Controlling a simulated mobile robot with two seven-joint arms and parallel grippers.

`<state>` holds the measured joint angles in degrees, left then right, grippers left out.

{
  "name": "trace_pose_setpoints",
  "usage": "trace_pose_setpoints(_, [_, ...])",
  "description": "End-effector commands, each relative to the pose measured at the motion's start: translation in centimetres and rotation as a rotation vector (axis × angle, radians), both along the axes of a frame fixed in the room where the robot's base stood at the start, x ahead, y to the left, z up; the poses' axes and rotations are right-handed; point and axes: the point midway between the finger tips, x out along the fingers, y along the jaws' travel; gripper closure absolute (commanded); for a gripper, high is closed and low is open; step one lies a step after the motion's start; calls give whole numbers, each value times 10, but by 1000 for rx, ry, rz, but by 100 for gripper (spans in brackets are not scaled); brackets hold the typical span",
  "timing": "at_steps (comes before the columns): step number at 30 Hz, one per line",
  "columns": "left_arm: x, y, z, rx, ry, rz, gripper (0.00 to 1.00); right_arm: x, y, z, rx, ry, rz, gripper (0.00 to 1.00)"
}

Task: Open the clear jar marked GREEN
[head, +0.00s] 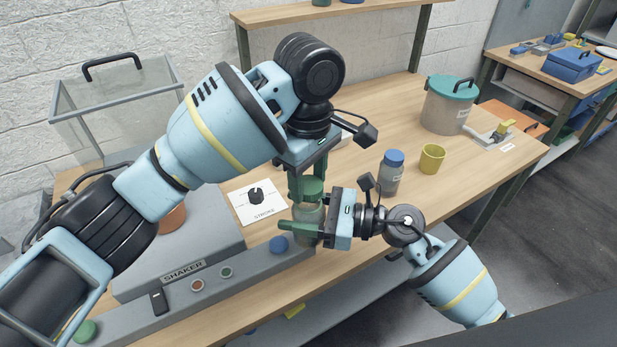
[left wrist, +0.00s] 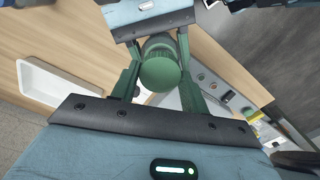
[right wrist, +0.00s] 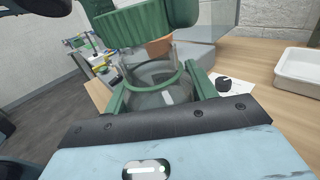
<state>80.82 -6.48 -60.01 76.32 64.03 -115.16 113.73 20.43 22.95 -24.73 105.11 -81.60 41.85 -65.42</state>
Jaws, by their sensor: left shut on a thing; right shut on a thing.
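The clear jar (head: 307,214) stands upright near the table's front edge, beside the shaker, with a ribbed green lid (head: 312,188) at its top. My left gripper (head: 308,184) comes down from above and is shut on the lid; the left wrist view shows the round lid (left wrist: 160,70) between its fingers. My right gripper (head: 305,229) reaches in from the right and is shut on the jar's body. In the right wrist view the clear body (right wrist: 150,80) sits between the fingers, under the lid (right wrist: 130,27). I cannot tell whether the lid is seated or loose. No lettering on the jar is readable.
The grey shaker (head: 185,262) is left of the jar, a blue knob (head: 278,244) close by. A card (head: 257,201) lies behind. A blue-capped bottle (head: 391,174), yellow cup (head: 432,158) and teal-lidded container (head: 450,106) stand right. A white tray (right wrist: 298,67) lies behind.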

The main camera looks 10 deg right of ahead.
Motion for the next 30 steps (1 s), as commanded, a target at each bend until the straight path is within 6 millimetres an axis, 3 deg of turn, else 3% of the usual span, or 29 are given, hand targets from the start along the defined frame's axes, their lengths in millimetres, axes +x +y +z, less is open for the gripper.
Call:
trace_pose_setpoints(5, [0,0,3,1,-2,0,82,0,0,2,1,-3,0,100])
trace_pose_setpoints(15, [0,0,38,0,-4,0,82,0,0,2,1,-3,0,100])
trace_pose_setpoints(30, [0,0,40,0,-1,0,83,-5,1,-1,2,-2,-6,100])
